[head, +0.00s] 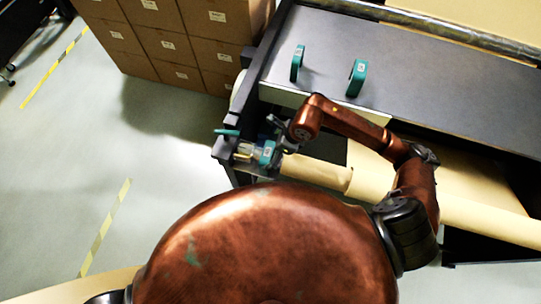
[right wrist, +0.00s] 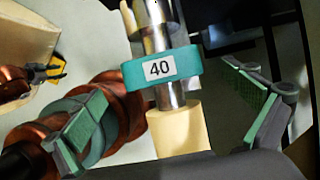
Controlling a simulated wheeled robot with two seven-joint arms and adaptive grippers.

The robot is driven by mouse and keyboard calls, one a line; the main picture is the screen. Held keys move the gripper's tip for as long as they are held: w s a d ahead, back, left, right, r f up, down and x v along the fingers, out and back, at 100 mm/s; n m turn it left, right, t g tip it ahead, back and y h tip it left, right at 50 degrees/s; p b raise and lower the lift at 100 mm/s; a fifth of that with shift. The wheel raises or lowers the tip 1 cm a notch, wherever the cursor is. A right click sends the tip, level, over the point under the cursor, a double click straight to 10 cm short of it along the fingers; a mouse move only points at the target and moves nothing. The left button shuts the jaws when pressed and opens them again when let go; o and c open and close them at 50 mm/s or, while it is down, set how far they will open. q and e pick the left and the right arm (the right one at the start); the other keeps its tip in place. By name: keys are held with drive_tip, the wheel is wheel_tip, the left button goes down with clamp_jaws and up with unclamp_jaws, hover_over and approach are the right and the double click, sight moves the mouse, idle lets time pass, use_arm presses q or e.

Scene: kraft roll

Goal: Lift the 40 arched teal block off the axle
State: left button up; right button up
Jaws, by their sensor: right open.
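The arched teal block marked 40 (head: 266,153) sits across the metal axle just past the left end of the kraft roll (head: 318,172). In the right wrist view the block (right wrist: 188,64) shows its white label, with the shiny axle (right wrist: 171,96) passing behind it. My right gripper (head: 276,131) is open above the block. In the right wrist view its two green-padded fingers (right wrist: 168,90) stand apart, one on each side of the block, with clear gaps to it.
Two other teal blocks (head: 297,63) (head: 357,78) stand on the grey table top (head: 420,95). Brown cartons (head: 170,45) are stacked at the upper left. A dark frame holds the axle's end. The floor at left is clear.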

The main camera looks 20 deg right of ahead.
sight(269, 153)
drive_tip(key=shift+p+x, duration=0.3)
drive_tip(key=shift+x, duration=2.05)
drive_tip(key=shift+c, duration=0.6)
drive_tip(key=shift+r, duration=0.1)
drive_tip(key=c, duration=1.2)
drive_tip(key=shift+c, duration=0.2)
